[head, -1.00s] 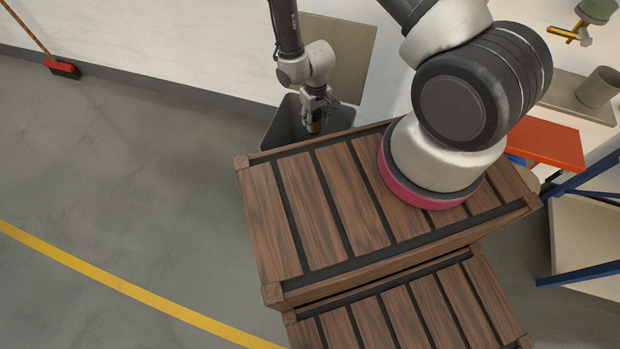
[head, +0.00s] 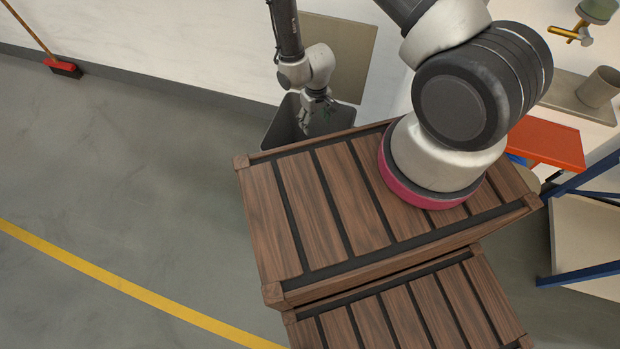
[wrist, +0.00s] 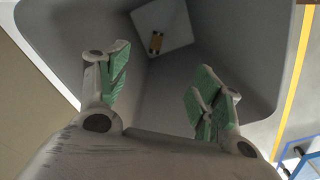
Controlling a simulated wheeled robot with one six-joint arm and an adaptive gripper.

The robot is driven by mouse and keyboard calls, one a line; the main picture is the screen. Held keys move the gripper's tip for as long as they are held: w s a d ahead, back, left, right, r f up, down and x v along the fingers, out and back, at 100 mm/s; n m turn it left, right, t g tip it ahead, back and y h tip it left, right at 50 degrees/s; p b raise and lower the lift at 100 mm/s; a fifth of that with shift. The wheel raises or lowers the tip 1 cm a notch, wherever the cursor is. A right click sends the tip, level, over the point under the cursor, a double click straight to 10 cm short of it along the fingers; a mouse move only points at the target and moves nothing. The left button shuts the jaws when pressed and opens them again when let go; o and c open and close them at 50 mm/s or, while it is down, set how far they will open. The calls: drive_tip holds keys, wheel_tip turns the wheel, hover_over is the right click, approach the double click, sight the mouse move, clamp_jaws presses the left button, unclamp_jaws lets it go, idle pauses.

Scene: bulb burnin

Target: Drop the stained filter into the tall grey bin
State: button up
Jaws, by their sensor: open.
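The tall grey bin (head: 283,124) stands against the wall behind the wooden crate. My gripper (head: 318,112) is over the bin's mouth, pointing down, open and empty. In the wrist view, my gripper (wrist: 160,68) shows its green-padded fingers spread apart inside the bin's outline. The bin's inside is mostly hidden in the head view.
A slatted wooden crate (head: 258,207) stands in front of the bin, with a second crate (head: 410,322) nearer. A red tabletop (head: 548,147) and blue-framed shelf (head: 555,279) are at right. Open floor lies left, with a broom (head: 62,68) by the wall.

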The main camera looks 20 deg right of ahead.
wheel_tip(320, 180, up, 12)
drive_tip(key=shift+f, duration=0.15)
idle(0.5)
